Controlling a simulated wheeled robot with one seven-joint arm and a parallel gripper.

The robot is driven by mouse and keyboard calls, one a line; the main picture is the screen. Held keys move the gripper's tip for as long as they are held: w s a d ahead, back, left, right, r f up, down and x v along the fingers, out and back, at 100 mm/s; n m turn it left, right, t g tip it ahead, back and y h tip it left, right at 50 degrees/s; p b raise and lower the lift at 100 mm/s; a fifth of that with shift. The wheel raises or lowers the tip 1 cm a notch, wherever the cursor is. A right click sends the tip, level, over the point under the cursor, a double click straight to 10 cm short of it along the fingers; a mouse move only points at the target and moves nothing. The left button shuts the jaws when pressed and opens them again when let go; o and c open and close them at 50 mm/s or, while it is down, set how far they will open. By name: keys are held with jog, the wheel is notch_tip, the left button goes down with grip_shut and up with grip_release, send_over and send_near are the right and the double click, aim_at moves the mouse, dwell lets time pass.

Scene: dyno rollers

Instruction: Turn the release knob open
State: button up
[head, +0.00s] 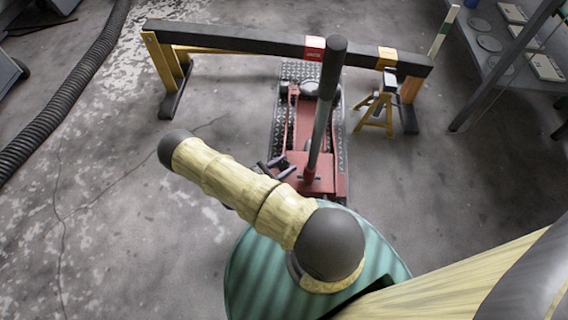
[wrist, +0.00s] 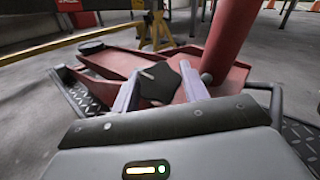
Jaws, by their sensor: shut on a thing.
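The release knob (wrist: 160,84) is a dark, star-shaped knob on the red floor jack (wrist: 110,64), in the middle of the wrist view. My gripper (wrist: 158,76) has its two pale fingers on either side of the knob and is shut on it. In the head view my gripper (head: 281,166) is at the near left of the red jack (head: 318,178), by the foot of its long handle (head: 322,125). My arm partly covers the gripper there, and the knob cannot be made out in that view.
The jack handle's red socket (wrist: 228,38) rises close on the right of my gripper. A dark beam (head: 235,38) on yellow legs spans behind the jack, with a yellow stand (head: 376,108) at right. A ribbed hose (head: 68,82) lies far left.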

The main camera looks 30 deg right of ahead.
jog(key=o, duration=0.9)
jog(key=shift+o, duration=0.2)
jog(key=shift+a, duration=0.45)
jog(key=s+a+p, duration=0.2)
jog(key=a+p, duration=0.2)
jog(key=a, duration=1.2)
jog(key=shift+a+p, duration=0.25)
jog(key=shift+p, duration=0.15)
jog(key=shift+w, duration=0.1)
